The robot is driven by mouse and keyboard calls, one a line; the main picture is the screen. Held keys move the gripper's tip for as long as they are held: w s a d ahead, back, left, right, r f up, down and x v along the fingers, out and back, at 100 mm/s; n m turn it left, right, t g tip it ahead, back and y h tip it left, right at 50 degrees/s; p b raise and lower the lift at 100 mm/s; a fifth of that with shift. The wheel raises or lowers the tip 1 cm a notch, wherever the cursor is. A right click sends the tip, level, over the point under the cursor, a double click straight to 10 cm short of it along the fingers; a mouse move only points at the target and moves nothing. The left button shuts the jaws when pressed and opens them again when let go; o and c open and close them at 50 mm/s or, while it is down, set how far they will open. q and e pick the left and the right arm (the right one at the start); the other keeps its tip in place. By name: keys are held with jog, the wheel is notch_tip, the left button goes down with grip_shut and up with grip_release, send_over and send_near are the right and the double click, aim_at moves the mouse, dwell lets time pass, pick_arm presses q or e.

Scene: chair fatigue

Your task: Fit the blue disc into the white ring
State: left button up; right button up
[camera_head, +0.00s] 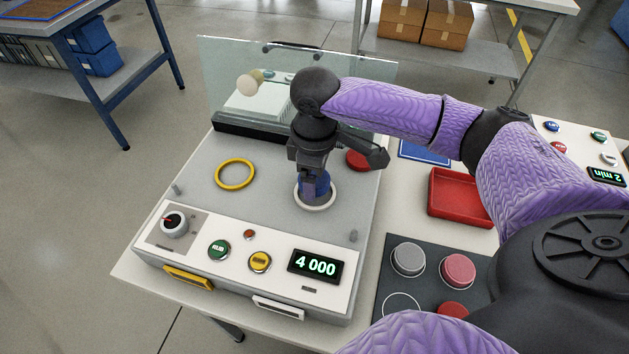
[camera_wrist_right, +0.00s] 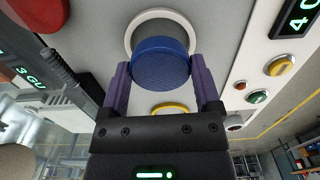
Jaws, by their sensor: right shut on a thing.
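My right gripper (camera_head: 314,190) reaches down over the grey machine top, shut on the blue disc (camera_head: 322,184). In the right wrist view the blue disc (camera_wrist_right: 160,68) sits between the two purple fingers (camera_wrist_right: 160,72), its textured face towards the camera. The white ring (camera_head: 315,207) lies on the machine top directly under the gripper. In the right wrist view the white ring (camera_wrist_right: 133,27) shows behind the disc, around a grey post or recess. The disc overlaps the ring's lower part there; whether they touch is hidden. My left gripper is not in view.
A yellow ring (camera_head: 235,174) lies left on the machine top, and a red disc (camera_head: 358,160) lies behind the gripper. A clear shield (camera_head: 225,70) stands at the back. A control panel (camera_head: 205,263) runs along the front. A red tray (camera_head: 458,196) and a dark mat with discs (camera_head: 432,258) are at right.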

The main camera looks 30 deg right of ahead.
jog(key=shift+f, duration=0.85)
jog(key=shift+r, duration=0.1)
jog(key=shift+s+f, duration=0.1)
jog(key=shift+f, duration=0.45)
jog(key=o, duration=1.2)
jog(key=shift+o, duration=0.2)
jog(key=shift+f, duration=0.1)
jog(key=shift+s, duration=0.1)
